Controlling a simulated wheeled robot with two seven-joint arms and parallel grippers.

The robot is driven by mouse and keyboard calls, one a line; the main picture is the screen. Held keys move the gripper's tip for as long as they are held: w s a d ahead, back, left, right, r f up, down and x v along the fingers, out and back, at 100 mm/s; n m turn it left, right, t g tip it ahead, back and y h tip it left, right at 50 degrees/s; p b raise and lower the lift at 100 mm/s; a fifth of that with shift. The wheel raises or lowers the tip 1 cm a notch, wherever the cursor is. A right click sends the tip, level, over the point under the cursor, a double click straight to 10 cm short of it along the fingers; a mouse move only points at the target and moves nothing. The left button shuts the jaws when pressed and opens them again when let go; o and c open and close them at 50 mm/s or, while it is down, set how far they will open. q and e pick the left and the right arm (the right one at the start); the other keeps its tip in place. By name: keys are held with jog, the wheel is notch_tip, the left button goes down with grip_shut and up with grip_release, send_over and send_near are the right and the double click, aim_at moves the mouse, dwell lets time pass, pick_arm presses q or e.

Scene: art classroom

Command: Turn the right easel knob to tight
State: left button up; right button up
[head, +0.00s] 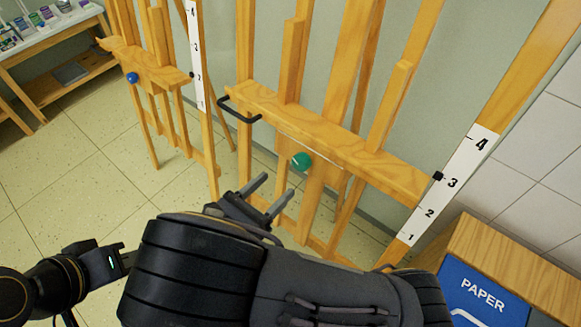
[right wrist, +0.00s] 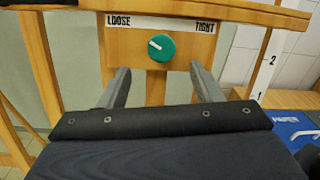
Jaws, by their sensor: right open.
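The right easel (head: 330,130) is wooden, with a round green knob (head: 302,161) below its ledge. In the right wrist view the knob (right wrist: 161,47) sits under a white strip reading LOOSE at left and TIGHT at right. Its white pointer mark slants up and left, toward LOOSE. My right gripper (head: 275,190) is open and empty, below and short of the knob. In the right wrist view its fingers (right wrist: 160,75) stand apart, one to each side of the knob, not touching it. My left gripper (head: 118,262) is at the lower left; its jaws cannot be made out.
A black handle (head: 238,109) sticks out from the right easel's ledge. Another easel (head: 150,65) with a blue knob (head: 132,78) stands to the left. A wooden paper bin (head: 530,262) is at the lower right. The tiled floor (head: 75,180) at left is clear.

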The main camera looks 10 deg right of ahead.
aim_at(298, 165)
jog(key=x, duration=0.7)
jog(key=shift+d, duration=0.2)
jog(key=shift+c, duration=0.2)
jog(key=c, duration=1)
